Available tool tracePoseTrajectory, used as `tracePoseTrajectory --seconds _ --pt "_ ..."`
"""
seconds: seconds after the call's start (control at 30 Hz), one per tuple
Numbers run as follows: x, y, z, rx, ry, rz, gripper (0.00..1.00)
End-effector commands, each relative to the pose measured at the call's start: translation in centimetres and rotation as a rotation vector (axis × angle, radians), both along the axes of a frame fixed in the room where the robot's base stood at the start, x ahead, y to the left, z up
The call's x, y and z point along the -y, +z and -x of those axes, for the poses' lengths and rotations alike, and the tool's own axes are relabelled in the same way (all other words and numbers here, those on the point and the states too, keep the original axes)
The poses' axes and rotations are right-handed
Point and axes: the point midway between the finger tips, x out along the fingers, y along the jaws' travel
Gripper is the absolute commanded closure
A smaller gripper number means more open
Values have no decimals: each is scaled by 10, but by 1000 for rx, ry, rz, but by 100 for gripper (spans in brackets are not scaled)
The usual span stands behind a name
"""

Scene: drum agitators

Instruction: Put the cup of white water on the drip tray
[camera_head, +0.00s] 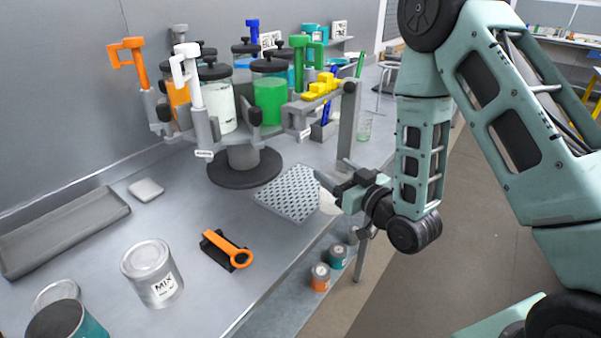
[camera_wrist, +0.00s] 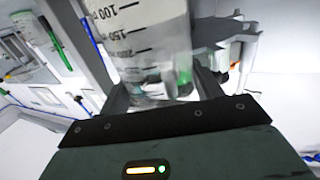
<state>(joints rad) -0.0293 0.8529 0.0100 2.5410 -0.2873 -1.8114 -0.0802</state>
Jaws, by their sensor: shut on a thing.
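My gripper (camera_head: 335,186) is shut on a clear cup (camera_wrist: 145,45) with printed volume marks. In the wrist view the cup fills the space between the fingers (camera_wrist: 160,95); its contents look pale, but I cannot tell the level. In the head view the gripper is at the right edge of the drip tray (camera_head: 286,196), a grey perforated plate on the bench. The held cup is mostly hidden there by my gripper. I cannot tell whether it touches the tray.
The drum rack (camera_head: 243,158) with white, orange and green drums stands behind the tray. An orange-handled tool (camera_head: 228,249), a MIX can (camera_head: 153,273) and a long grey tray (camera_head: 62,230) lie to the left. Small cans (camera_head: 320,277) stand below the bench's front edge.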

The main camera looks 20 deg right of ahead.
Motion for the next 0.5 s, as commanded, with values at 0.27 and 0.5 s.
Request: tracePoseTrajectory --seconds 0.27,0.5 --pt "-4 -3 -11 5 0 -2 76" --pt "-12 4 -32 0 2 -2 76"
